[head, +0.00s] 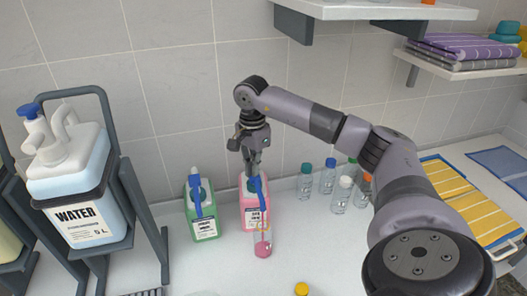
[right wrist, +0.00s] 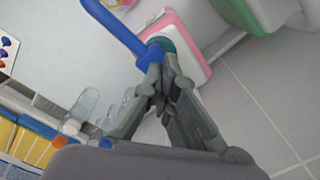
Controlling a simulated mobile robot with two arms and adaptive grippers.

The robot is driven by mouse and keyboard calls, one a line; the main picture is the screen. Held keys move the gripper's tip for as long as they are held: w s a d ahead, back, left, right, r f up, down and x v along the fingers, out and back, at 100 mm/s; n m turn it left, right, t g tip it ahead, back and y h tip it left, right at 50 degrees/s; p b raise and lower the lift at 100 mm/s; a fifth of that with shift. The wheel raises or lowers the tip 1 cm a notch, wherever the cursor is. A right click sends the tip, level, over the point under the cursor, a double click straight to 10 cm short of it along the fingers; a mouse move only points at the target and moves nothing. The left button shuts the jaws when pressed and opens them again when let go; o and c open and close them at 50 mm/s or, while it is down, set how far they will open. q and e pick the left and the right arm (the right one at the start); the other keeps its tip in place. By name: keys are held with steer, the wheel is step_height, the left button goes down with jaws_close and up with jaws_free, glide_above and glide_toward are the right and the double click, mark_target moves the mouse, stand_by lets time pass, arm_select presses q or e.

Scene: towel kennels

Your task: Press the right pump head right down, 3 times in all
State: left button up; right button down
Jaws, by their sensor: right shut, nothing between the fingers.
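A pink bottle (head: 249,207) with a blue pump head (head: 257,187) stands on the counter, the right one of two pump bottles. The green bottle (head: 203,218), with its own blue pump head (head: 195,184), stands to its left. My right gripper (head: 252,172) is shut and empty, pointing down over the pink bottle's pump head. In the right wrist view its fingertips (right wrist: 160,82) meet the blue pump head (right wrist: 152,56); whether they press on it I cannot tell. A clear cup (head: 262,243) with pink liquid at its bottom stands under the blue spout. My left gripper is out of view.
A large white jug (head: 68,178) sits in a dark rack at the left. Several small clear bottles (head: 327,178) stand behind and right of the pink bottle. A shelf (head: 380,10) hangs above. A yellow striped towel (head: 462,200) lies at the right.

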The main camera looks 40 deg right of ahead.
steer(key=shift+s+f, duration=0.1)
steer(key=shift+f, duration=0.4)
steer(key=shift+r, duration=0.15)
steer(key=shift+r+p, duration=1.9)
steer(key=shift+r, duration=0.7)
steer(key=shift+f, duration=0.2)
